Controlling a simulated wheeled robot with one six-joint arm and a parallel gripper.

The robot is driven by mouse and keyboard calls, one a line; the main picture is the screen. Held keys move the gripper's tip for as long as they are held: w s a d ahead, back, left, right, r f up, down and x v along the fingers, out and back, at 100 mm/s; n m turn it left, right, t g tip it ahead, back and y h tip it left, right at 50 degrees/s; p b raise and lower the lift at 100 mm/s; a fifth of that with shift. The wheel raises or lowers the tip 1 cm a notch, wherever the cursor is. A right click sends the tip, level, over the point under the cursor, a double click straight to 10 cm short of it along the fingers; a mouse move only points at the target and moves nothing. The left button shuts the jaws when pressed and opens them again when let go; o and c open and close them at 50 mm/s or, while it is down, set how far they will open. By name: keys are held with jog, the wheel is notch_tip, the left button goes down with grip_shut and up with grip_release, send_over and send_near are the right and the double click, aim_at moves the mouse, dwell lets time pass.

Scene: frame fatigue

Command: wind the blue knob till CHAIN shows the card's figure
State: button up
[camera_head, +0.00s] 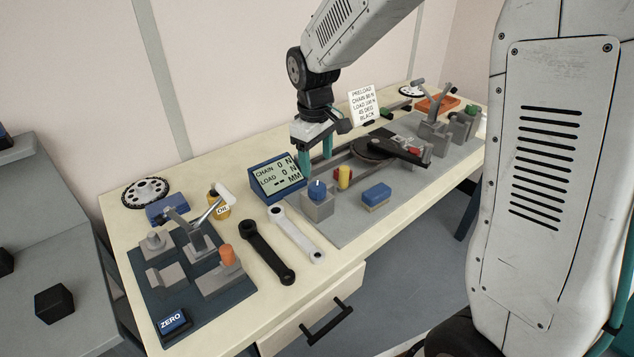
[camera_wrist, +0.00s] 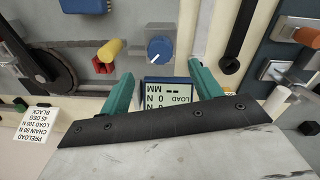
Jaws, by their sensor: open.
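The blue knob (camera_head: 317,189) sits on a grey block at the front left of the grey plate; in the wrist view the knob (camera_wrist: 160,48) has a white pointer mark. The display (camera_head: 280,184) just left of it reads CHAIN 0 N, LOAD 0 N and dashes for MM.
A yellow knob (camera_head: 344,176) with a red base stands close right of the blue one. A blue-topped block (camera_head: 376,196) lies farther right. Black and light crank arms (camera_head: 267,252) lie left of the plate. A dark fixture board with a ZERO button (camera_head: 172,322) is at the front left.

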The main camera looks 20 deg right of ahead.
aim_at(317, 186)
jog(key=f, duration=0.8)
jog(key=shift+w+d, duration=0.15)
jog(key=shift+w, duration=0.1)
jog(key=c, duration=1)
